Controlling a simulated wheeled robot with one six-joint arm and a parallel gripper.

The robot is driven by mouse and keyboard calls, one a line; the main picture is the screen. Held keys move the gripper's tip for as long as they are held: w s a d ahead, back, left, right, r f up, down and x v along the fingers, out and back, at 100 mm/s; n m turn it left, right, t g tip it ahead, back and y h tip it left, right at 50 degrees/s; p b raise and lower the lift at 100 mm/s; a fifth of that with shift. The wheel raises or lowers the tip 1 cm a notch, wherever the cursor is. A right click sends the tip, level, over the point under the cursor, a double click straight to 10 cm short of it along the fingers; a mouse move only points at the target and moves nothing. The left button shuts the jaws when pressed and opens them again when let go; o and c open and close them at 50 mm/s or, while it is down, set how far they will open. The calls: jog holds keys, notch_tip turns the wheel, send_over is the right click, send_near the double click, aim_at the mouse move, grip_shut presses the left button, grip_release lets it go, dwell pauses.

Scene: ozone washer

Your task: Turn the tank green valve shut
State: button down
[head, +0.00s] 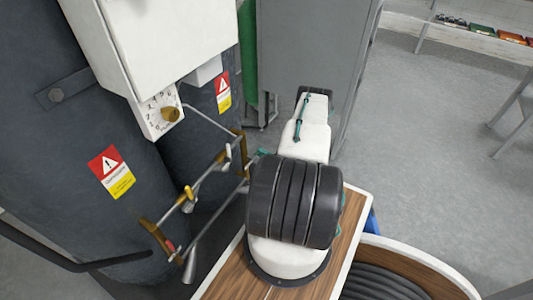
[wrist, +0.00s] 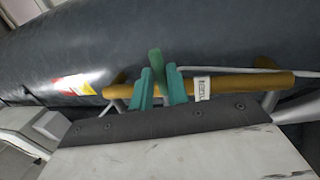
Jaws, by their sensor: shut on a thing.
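In the wrist view the green valve handle (wrist: 155,60) stands up between the two teal fingers of my gripper (wrist: 161,82). My gripper is shut on it. Behind the fingers runs a brass pipe (wrist: 240,84) with a small white label (wrist: 203,88) just to the right. The valve's body is mostly hidden by the fingers and the dark edge of my gripper. In the head view the brass and steel pipework (head: 208,175) runs beside the dark tanks (head: 60,130). My arm covers most of my gripper there, so the green handle cannot be made out.
Yellow-handled valves (head: 189,194) sit along the pipework left of my arm. A white control box (head: 165,35) with a dial (head: 170,113) hangs above. A grey cabinet (head: 310,50) and a green cylinder (head: 248,45) stand behind.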

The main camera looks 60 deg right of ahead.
jog(key=shift+s, duration=0.1)
jog(key=c, duration=1.4)
grip_release()
jog(key=shift+d, duration=0.1)
jog(key=shift+o, duration=0.2)
jog(key=s+f, duration=0.1)
jog(key=s, duration=0.6)
jog(key=shift+s+f, duration=0.3)
jog(key=shift+f, duration=0.05)
